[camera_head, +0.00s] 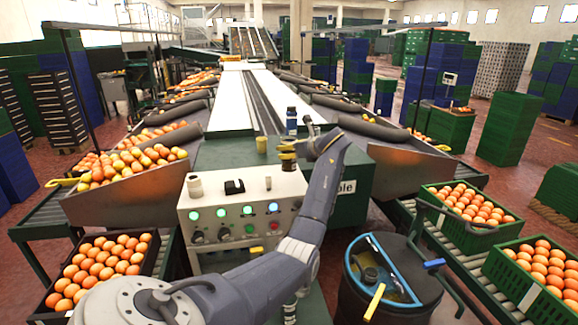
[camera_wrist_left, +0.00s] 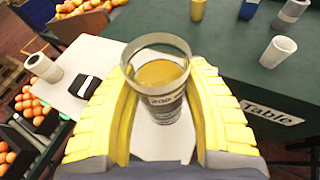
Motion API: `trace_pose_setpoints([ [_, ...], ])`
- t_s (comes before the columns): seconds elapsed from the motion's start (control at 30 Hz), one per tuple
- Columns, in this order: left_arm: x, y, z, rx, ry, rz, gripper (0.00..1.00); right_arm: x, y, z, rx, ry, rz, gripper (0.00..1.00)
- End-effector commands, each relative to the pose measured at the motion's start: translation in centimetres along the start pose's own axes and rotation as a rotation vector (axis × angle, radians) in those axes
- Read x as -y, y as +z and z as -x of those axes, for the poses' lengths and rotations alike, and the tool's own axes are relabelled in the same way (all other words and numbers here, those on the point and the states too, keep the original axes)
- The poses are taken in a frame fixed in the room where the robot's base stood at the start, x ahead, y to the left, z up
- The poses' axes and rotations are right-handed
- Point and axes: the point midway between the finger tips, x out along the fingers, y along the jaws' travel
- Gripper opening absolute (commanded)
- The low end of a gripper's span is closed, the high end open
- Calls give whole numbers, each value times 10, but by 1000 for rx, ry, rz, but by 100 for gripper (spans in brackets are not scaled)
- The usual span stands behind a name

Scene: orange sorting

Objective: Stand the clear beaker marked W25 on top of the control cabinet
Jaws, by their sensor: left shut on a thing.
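The clear beaker (camera_wrist_left: 160,95) is between the yellow fingers of my left gripper (camera_wrist_left: 160,110) in the left wrist view. It has printed markings and shows yellow inside or through it. I cannot read W25 on it. In the head view my left gripper (camera_head: 288,154) is at the back right part of the control cabinet (camera_head: 240,220). The cabinet's pale top (camera_wrist_left: 85,60) also shows in the wrist view, below and left of the beaker. I cannot tell whether the beaker's base touches the top. My right gripper is not in view.
A pale cup (camera_head: 194,185) and a black object (camera_head: 234,187) stand on the cabinet's left part. A yellow cup (camera_head: 261,144) and a dark bottle (camera_head: 291,120) stand on the green table behind. A white cup (camera_wrist_left: 278,51) is on the table at the right in the wrist view.

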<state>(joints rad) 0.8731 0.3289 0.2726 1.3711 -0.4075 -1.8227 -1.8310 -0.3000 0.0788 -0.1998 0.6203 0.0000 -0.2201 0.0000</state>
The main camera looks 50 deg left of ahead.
Motion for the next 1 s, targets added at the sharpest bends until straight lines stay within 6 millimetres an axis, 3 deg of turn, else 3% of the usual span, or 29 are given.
trace_pose_setpoints([
  [0.37,0,-19,-8,1,0,0,3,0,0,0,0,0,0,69],
  [0.7,0,-53,-22,1,0,0,3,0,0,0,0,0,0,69],
  [1.0,0,-55,-23,1,-1,1,3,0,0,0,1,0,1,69],
])
